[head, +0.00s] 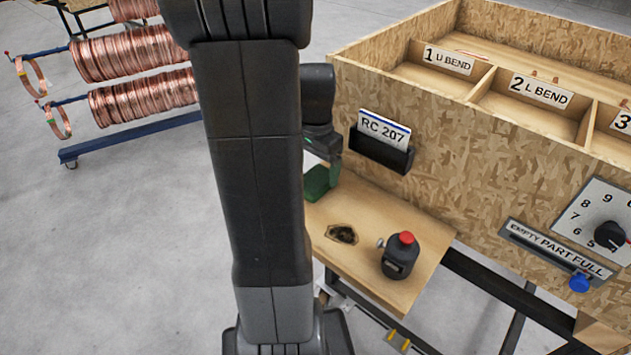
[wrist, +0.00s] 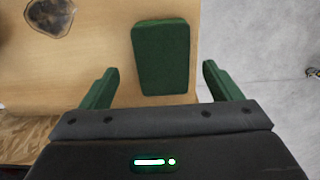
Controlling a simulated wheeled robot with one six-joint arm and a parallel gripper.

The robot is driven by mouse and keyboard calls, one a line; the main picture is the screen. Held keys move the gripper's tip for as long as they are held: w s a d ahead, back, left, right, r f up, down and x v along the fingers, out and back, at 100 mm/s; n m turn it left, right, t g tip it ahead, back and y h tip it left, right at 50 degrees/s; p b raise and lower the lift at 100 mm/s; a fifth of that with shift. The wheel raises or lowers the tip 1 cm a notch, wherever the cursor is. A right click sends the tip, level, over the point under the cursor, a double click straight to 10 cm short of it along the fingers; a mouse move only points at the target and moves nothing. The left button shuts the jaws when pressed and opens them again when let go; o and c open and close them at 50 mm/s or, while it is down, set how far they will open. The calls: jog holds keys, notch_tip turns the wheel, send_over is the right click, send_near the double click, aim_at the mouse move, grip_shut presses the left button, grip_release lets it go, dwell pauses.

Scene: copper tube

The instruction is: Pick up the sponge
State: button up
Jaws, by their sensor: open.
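The sponge (wrist: 161,58) is a dark green block in the wrist view, lying on the wooden shelf (wrist: 105,40). My gripper (wrist: 160,85) is open, with one green finger on each side of the picture and the sponge ahead, between their lines. The fingers appear apart from the sponge. In the head view the sponge (head: 317,183) shows at the shelf's left end, partly hidden by my arm. My gripper (head: 333,165) is just above it there, and its fingers are mostly hidden.
A wooden bin (head: 440,130) with a RC 207 card holder (head: 382,143) rises behind. Copper coils (head: 130,55) hang on a rack at left.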

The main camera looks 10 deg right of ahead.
aim_at(316, 178)
jog(key=shift+w+f, duration=0.2)
jog(key=shift+f, duration=1.55)
jog(key=c, duration=1.1)
jog(key=shift+o, duration=0.2)
jog(key=shift+r, duration=0.15)
notch_tip(316, 178, up, 18)
